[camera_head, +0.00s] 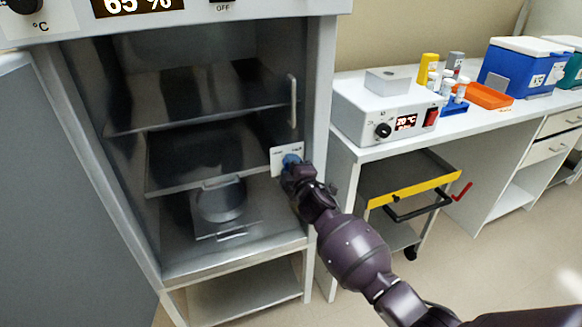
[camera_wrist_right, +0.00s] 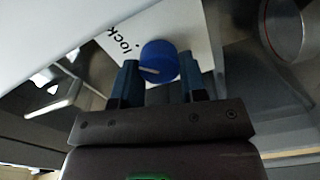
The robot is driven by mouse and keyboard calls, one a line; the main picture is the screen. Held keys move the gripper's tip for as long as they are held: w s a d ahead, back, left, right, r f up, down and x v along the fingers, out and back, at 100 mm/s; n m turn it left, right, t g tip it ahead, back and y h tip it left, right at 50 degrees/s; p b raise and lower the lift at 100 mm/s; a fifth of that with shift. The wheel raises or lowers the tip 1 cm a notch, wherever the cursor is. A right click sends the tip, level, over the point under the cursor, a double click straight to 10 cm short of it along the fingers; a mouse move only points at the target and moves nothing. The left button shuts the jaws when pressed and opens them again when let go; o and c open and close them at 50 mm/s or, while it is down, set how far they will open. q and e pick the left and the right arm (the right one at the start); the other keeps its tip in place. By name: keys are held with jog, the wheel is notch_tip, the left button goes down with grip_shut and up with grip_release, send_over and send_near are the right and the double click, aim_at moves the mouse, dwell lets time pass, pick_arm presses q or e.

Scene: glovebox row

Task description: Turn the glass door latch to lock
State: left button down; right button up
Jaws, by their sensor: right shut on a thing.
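The latch is a blue round knob (camera_head: 291,159) on a white label plate (camera_head: 276,157) at the right edge of the cabinet's glass door (camera_head: 240,120). In the right wrist view the blue knob (camera_wrist_right: 159,58) has a pale pointer line, and the word "lock" shows on the white plate (camera_wrist_right: 190,32). The pointer points left, away from the middle of the knob. My right gripper (camera_head: 295,170) is at the knob; its two dark fingers (camera_wrist_right: 160,85) stand on either side of it, shut on it. My left gripper is not in view.
A light vertical handle (camera_head: 292,100) sits above the latch. A grey outer door (camera_head: 60,190) stands open at left. Inside are shelves and a metal pot (camera_head: 221,201). Right are a white bench (camera_head: 400,145) with a heater box (camera_head: 388,108) and a yellow-edged cart (camera_head: 415,188).

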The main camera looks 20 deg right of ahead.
dwell(0.5)
jog(key=o, duration=0.9)
jog(key=shift+o, duration=0.2)
jog(key=s+p, duration=0.2)
jog(key=s, duration=0.8)
jog(key=shift+s+d, duration=0.2)
jog(key=shift+s, duration=0.2)
jog(key=shift+m, duration=0.3)
